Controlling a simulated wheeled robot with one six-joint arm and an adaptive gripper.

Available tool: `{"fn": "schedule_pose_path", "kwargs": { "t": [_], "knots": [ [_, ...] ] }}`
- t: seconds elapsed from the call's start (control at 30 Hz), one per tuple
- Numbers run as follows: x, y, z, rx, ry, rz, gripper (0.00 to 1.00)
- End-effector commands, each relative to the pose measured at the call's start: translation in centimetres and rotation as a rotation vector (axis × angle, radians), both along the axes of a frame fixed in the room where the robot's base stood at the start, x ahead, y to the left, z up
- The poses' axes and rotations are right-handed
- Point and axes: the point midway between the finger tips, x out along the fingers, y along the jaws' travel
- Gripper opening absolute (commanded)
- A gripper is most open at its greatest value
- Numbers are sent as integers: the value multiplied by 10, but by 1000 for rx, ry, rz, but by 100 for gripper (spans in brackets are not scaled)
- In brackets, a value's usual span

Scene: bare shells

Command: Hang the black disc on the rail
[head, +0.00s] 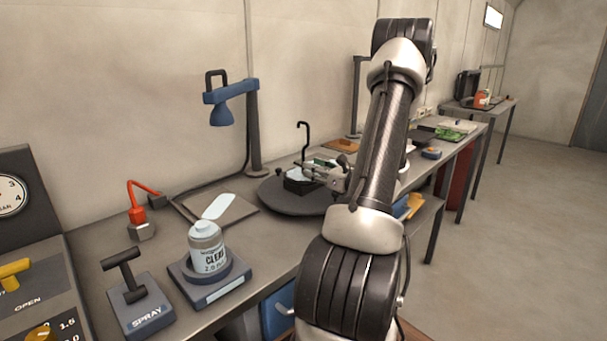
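A wide dark round plate (285,198) lies flat on the long grey bench, left of my arm. Its right side is hidden behind my arm. I cannot tell whether it is the black disc of the task. Grey metal parts (338,178) that may be my gripper show over the plate, beside my arm, close to a small dark block (300,182) with a pale top. They are too small to tell open from shut, or whether they hold anything. I cannot make out a rail for certain; a thin black hooked rod (303,140) stands behind the plate.
A blue lamp stand (253,125), a white bottle (206,248) on a scale, a spray lever (133,290) and a red-armed device (140,215) crowd the bench's left part. A second table (505,103) stands far back. The floor (510,240) at right is clear.

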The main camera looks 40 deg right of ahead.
Motion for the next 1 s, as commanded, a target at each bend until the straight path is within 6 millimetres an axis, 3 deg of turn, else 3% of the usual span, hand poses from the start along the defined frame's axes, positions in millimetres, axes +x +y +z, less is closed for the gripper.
{"fn": "schedule_pose_path", "kwargs": {
  "t": [0.3,0.73,0.93,1.0],
  "knots": [
    [34,4,-1,0,1,2,35],
    [41,4,-1,1,1,0,35],
    [41,4,-1,1,1,0,0],
    [40,4,0,1,1,0,0]
  ]
}}
